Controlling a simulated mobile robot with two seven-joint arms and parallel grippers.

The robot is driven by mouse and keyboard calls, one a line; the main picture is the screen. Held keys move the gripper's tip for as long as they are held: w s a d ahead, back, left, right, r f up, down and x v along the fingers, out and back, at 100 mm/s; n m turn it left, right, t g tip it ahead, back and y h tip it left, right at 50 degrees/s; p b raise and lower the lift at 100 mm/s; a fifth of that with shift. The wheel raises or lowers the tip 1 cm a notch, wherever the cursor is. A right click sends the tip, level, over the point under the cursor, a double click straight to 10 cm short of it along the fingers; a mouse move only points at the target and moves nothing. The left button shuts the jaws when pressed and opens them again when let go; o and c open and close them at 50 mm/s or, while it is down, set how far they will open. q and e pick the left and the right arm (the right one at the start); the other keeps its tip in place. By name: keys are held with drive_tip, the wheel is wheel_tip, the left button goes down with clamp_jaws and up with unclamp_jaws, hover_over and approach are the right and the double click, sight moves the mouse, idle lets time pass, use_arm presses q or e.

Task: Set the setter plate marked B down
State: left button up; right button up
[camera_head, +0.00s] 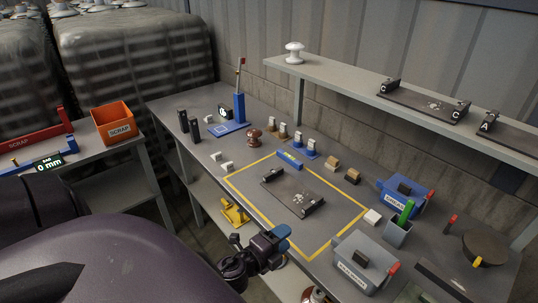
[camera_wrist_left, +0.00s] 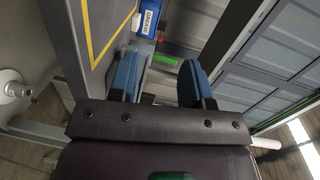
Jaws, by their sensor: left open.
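A dark setter plate (camera_head: 292,198) with a black block at each end lies on the bench inside the yellow outline. Its letter is too small to read, but the two plates on the shelf carry C (camera_head: 428,103) and A (camera_head: 508,138). My left gripper (camera_head: 283,238) is at the bench's near edge, in front of the outline and apart from the plate. In the left wrist view its blue fingers (camera_wrist_left: 158,78) are spread with nothing between them. My right gripper is not in view.
The yellow outline (camera_head: 338,250) frames mostly bare bench. A brown insulator (camera_head: 254,137) and small blocks stand behind. An orange scrap bin (camera_head: 113,123) is on the left table.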

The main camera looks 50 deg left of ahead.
use_arm(q)
drive_tip(key=s+d+f+n+g, duration=0.2)
drive_tip(key=s+n, duration=0.3)
drive_tip(key=n, duration=0.3)
drive_tip(key=s+d+f+n+g, duration=0.3)
drive_tip(key=s+f+n, duration=0.2)
drive_tip(key=n, duration=0.3)
drive_tip(key=shift+d+f, duration=0.15)
idle(0.4)
